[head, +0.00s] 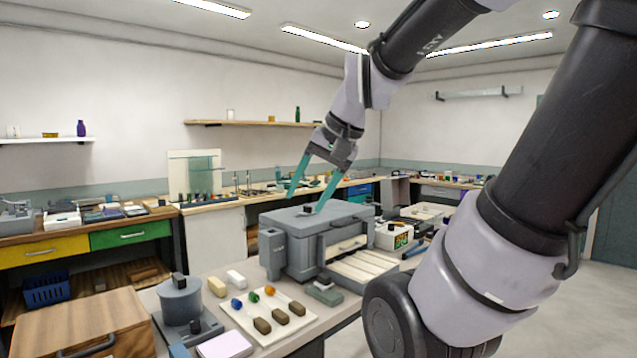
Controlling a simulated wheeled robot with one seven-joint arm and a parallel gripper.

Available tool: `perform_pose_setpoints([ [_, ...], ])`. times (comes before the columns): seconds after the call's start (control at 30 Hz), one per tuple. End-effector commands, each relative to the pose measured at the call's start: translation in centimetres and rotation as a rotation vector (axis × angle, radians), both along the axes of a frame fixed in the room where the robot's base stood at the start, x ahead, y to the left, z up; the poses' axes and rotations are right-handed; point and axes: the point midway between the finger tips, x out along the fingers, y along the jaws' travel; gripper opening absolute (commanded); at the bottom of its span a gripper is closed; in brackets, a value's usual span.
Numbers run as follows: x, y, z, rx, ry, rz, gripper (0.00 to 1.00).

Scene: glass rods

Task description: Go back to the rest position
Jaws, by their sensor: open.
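My gripper (307,206) is at the end of my raised arm, with its two long teal fingers pointing down and spread apart. Nothing shows between the fingers. In the picture the fingertips overlap the top of a grey box-shaped machine (285,248), close to a small dark knob on its lid. I cannot tell from this one view how far above the lid the tips are. A white board (247,325) in front of the machine bears blue, green and orange round pieces and several brown blocks.
A grey cylindrical pot (180,299) stands left of the board. A wooden box (84,325) is at the lower left. Benches with drawers, such as the yellow one (43,250), line the walls. Open floor (590,315) shows at the right.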

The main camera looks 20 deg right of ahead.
Motion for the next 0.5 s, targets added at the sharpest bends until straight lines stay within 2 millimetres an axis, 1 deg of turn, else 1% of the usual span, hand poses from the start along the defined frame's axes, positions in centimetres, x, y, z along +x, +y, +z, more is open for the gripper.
perform_pose_setpoints([
  [0.03, -0.8, -0.2, 0.8, -0.045, -0.048, 0.024, 0.62],
  [0.1, -1.4, -0.6, 1.5, -0.098, -0.096, 0.046, 0.62],
  [0.2, -1.9, -1.0, 2.0, -0.14, -0.135, 0.062, 0.62],
  [0.5, -2.0, -1.1, 2.2, -0.155, -0.146, 0.066, 0.62],
])
